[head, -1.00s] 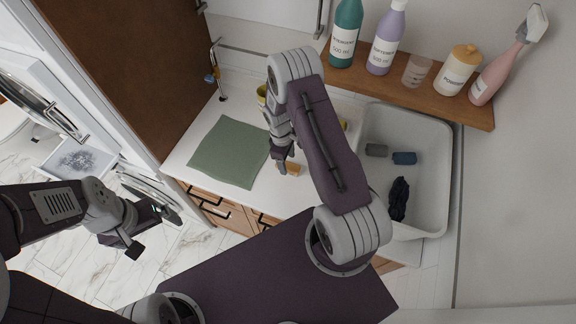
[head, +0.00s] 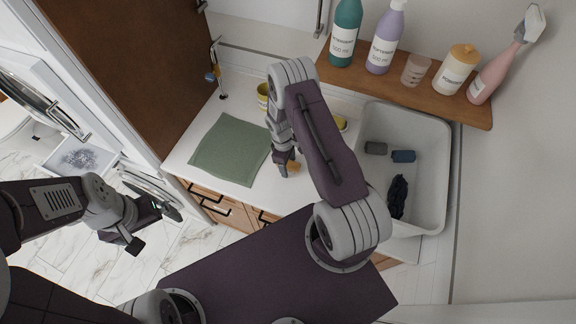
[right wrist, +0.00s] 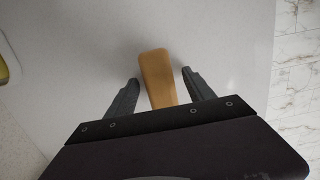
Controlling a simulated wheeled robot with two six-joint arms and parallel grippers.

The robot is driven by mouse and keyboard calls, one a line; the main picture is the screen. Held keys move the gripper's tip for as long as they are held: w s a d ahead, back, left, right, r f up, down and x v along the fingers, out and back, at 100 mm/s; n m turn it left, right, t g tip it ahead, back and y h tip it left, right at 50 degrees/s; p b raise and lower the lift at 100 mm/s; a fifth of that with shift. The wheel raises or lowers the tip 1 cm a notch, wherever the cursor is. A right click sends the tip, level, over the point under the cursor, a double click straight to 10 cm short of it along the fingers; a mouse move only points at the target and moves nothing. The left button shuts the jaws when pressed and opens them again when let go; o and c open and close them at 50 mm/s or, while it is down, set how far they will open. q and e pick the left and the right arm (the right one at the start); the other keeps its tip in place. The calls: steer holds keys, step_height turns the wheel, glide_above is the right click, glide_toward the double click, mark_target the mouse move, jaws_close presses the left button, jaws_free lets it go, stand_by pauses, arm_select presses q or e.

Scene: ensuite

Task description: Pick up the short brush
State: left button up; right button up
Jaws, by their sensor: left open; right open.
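The short brush (right wrist: 158,78) shows in the right wrist view as a tan, wooden-looking piece lying between my right gripper's fingers. My right gripper (right wrist: 158,88) is open, with one finger on each side of it and small gaps visible. In the head view the brush (head: 293,167) is a small tan bit beside the right gripper (head: 285,165), mostly hidden by the gripper and arm. It lies on the white countertop (head: 240,197). My left gripper (head: 146,228) is open and empty over the floor side, left of the counter.
A green cloth (head: 230,150) lies left of the right gripper. A grey-white bin (head: 432,190) with dark rolled cloths stands to the right. A wooden shelf (head: 400,88) holds several bottles.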

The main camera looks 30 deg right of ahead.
mark_target(289, 163)
steer(key=shift+c, duration=0.3)
jaws_close()
steer(key=shift+r+p, duration=0.45)
steer(key=shift+p, duration=0.05)
step_height(289, 163, up, 3)
steer(key=shift+w+r+b, duration=0.1)
steer(key=shift+r+b, duration=0.1)
steer(key=shift+b, duration=1)
steer(key=s+d+r+b, duration=0.2)
steer(key=s+d+r, duration=0.3)
steer(key=s, duration=0.5)
step_height(289, 163, up, 2)
steer(key=shift+s+d+r, duration=0.15)
steer(key=shift+s, duration=0.15)
